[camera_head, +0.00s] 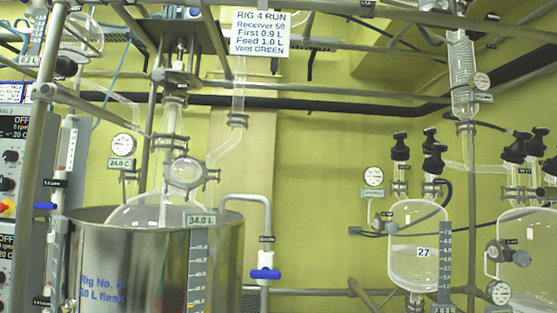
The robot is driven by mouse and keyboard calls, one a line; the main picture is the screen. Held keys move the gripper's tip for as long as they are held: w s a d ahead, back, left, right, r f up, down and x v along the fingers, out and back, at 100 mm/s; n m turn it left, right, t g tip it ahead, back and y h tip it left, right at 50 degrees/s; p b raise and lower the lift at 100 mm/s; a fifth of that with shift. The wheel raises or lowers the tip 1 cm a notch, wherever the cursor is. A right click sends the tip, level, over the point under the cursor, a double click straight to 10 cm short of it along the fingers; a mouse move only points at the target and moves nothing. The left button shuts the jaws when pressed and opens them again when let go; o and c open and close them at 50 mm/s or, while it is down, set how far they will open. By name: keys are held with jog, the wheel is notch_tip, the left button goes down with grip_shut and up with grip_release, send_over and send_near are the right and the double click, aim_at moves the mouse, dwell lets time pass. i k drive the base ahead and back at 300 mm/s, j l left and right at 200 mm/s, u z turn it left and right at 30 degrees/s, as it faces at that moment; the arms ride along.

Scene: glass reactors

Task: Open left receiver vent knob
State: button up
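The left receiver (405,268), a clear rounded glass vessel labelled 27, hangs right of centre, beside a level scale (445,262). Above it stand a left black knob (400,150) and a right black knob (433,160), both on glass necks. A dark fitting (384,220) sits at the receiver's upper left side. I cannot tell which of these is the vent knob, nor whether it is open. My gripper is not in view, and nothing is seen touching the receiver.
A second receiver (520,265) with black knobs stands at the right edge. A steel pot (135,265) with a glass flask fills the lower left. A blue-handled valve (265,274) hangs mid-frame. A sign (261,32) reads "Vent GREEN". Pipes and dark cables cross near the left receiver.

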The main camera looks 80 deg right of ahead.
aim_at(398, 136)
jog(key=z, duration=3.05)
